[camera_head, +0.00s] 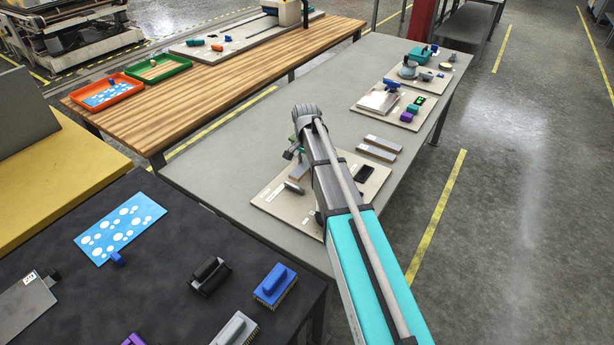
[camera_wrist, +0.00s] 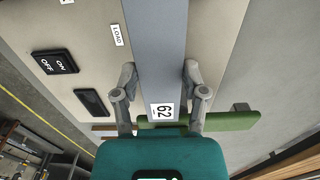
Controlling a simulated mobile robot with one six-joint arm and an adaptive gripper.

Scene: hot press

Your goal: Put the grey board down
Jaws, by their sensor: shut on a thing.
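The grey board (camera_wrist: 157,55) is a long flat grey piece with a white label reading 62 at its near end. In the wrist view it runs between the two fingers of my gripper (camera_wrist: 158,88), which are shut on it. Below it lies a beige panel (camera_wrist: 95,60) with a LOAD label. I cannot tell whether the board touches the panel. In the head view my gripper (camera_head: 296,155) is over that panel (camera_head: 270,200) on the grey table, and my arm hides part of it.
A green bar (camera_wrist: 230,121) is close beside the fingers. A black ON/OFF plate (camera_wrist: 54,62) and a dark block (camera_wrist: 92,102) are on the panel. Two grey-brown bars (camera_head: 379,148) lie beyond my arm. Brushes (camera_head: 275,286) and a blue dotted sheet (camera_head: 120,228) lie on the black surface.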

